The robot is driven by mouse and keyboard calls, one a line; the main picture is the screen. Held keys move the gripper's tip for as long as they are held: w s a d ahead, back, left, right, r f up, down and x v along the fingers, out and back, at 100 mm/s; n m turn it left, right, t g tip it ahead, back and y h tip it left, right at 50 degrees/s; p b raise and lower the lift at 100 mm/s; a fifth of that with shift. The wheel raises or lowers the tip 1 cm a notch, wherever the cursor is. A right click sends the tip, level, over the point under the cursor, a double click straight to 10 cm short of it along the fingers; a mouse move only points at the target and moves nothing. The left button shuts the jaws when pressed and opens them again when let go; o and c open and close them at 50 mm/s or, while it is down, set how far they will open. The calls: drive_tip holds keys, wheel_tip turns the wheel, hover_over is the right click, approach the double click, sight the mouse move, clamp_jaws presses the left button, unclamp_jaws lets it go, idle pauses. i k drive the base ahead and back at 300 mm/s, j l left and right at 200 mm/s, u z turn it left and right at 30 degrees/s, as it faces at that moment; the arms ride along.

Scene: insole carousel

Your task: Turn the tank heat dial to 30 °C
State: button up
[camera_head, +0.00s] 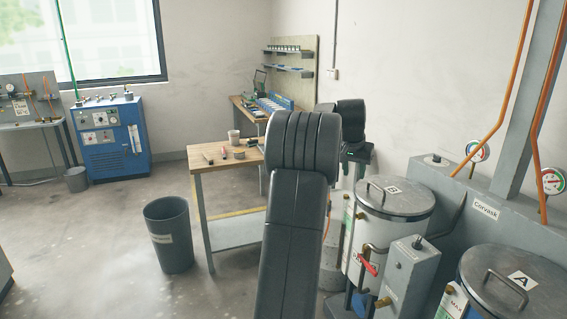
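Two lidded tanks stand at the right. Tank B (365,232) has a pale body and a grey lid; tank A (522,268) is cut off by the lower right edge. A grey box (408,272) with a dark knob on top (418,241) stands between them. I cannot make out a heat dial with a temperature scale, so its setting does not show. My dark arm rises through the middle of the picture. Its end, with my gripper (356,153), is behind tank B and partly hidden by the arm; its fingers are not clear.
A red-handled valve (367,264) sits on the front of tank B. Round gauges (477,151) and orange pipes (502,90) rise behind the tanks. A wooden bench (221,164), a grey bin (168,240) and a blue machine (112,140) stand left. The left floor is mostly clear.

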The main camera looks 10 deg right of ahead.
sight(437, 158)
drive_tip(key=i, duration=1.65)
drive_tip(key=i+z, duration=0.7)
drive_tip(key=z, duration=0.2)
drive_tip(key=i+j+z, duration=0.15)
drive_tip(key=i+z, duration=0.6)
drive_tip(key=k, duration=0.1)
